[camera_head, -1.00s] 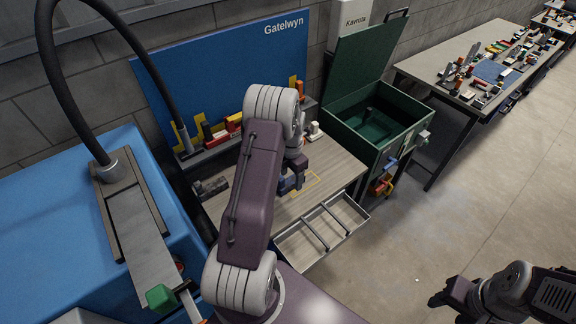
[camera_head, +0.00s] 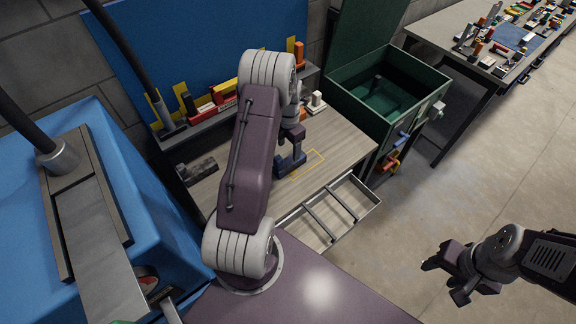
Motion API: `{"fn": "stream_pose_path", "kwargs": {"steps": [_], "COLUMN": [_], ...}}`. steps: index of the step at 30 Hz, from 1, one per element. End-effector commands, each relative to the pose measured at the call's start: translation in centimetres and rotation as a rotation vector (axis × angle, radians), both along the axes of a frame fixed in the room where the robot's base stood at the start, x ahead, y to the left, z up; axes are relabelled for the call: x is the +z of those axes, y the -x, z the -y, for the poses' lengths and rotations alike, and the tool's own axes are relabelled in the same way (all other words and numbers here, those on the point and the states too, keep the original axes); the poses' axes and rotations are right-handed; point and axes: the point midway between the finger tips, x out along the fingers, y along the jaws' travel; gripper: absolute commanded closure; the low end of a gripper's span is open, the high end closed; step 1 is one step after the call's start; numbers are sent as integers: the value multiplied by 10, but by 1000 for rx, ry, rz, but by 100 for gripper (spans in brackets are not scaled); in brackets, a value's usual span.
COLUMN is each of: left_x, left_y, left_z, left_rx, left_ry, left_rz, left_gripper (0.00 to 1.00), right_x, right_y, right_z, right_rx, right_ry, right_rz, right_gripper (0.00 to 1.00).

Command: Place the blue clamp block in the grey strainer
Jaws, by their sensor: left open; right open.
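A dark blue block (camera_head: 290,164), which looks like the blue clamp block, is on the wooden bench top beside a yellow outline. My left gripper (camera_head: 291,150) is right above it, open, its fingers partly hidden by my own arm. Whether the fingers touch or straddle the block, I cannot tell. My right gripper (camera_head: 447,272) is open and empty over the floor at the lower right. I cannot make out a grey strainer for certain. A dark grey part (camera_head: 197,168) lies at the bench's left end.
A green chest (camera_head: 432,104) with its lid up stands right of the bench. An open divided drawer (camera_head: 352,207) juts from the bench front. A rail with red and yellow parts (camera_head: 208,110) runs along the back. A blue machine (camera_head: 130,165) is at left.

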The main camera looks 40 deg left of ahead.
Motion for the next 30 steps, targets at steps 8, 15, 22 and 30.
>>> {"fn": "stream_pose_path", "kwargs": {"steps": [8,15,22,30], "left_x": [-33,-56,-86,-86], "left_y": [2,10,9,9], "left_z": [1,2,2,2], "left_rx": [0,0,0,0], "left_ry": [1,2,0,0], "left_rz": [-2,-6,-1,-1], "left_gripper": [35,35,35,60], "right_x": [12,30,32,31], "right_y": [0,0,0,0], "right_z": [0,0,0,0], "right_rx": [0,0,0,0], "right_ry": [0,0,0,0], "right_rz": [0,0,0,0], "right_gripper": [51,51,51,51]}}
